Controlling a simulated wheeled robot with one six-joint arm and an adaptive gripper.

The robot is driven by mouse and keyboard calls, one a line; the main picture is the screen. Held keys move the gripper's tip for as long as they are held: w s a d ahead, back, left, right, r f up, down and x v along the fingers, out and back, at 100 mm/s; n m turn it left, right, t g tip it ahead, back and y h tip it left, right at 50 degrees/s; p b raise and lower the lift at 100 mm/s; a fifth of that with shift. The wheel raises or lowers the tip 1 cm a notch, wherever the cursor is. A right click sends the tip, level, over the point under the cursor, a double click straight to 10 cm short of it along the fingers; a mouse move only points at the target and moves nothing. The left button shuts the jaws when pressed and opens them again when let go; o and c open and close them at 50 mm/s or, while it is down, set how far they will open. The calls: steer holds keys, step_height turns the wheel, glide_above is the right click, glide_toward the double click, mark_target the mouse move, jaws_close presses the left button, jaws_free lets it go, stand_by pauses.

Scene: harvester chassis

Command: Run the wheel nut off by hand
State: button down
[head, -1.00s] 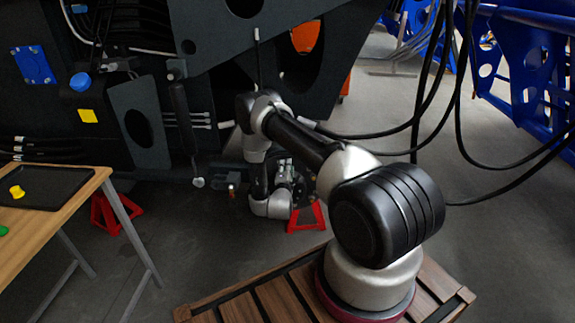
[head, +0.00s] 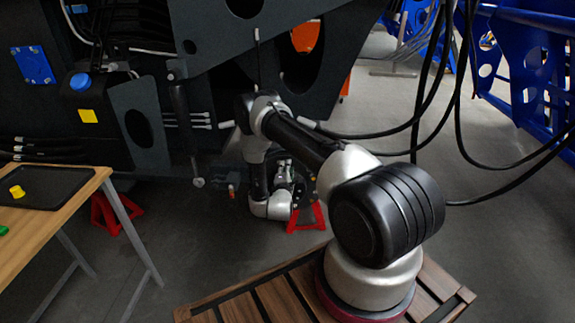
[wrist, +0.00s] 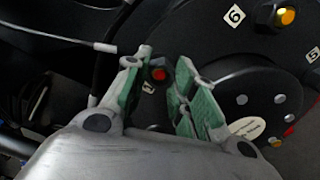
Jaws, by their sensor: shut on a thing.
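In the wrist view, the wheel nut (wrist: 185,70) is a dark nut on a red-tipped stud on the black hub (wrist: 215,45), near a label that reads 1. My gripper (wrist: 165,72) has green-lined fingers on either side of the nut and is shut on it. The finger on the right covers part of the nut. In the head view, my gripper (head: 284,172) is low beside the dark chassis (head: 225,50), and the nut is too small to make out.
Another nut with a yellow tip (wrist: 287,17) sits by label 6. Cables (head: 415,130) hang right of my arm. A red stand (head: 308,214) is below my gripper. A table (head: 60,215) with a black tray (head: 45,188) stands at left.

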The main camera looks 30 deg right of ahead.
steer(key=shift+s, duration=0.1)
steer(key=v, duration=0.7)
steer(key=shift+s+a, duration=0.25)
steer(key=shift+s, duration=0.05)
stand_by(0.4)
stand_by(0.3)
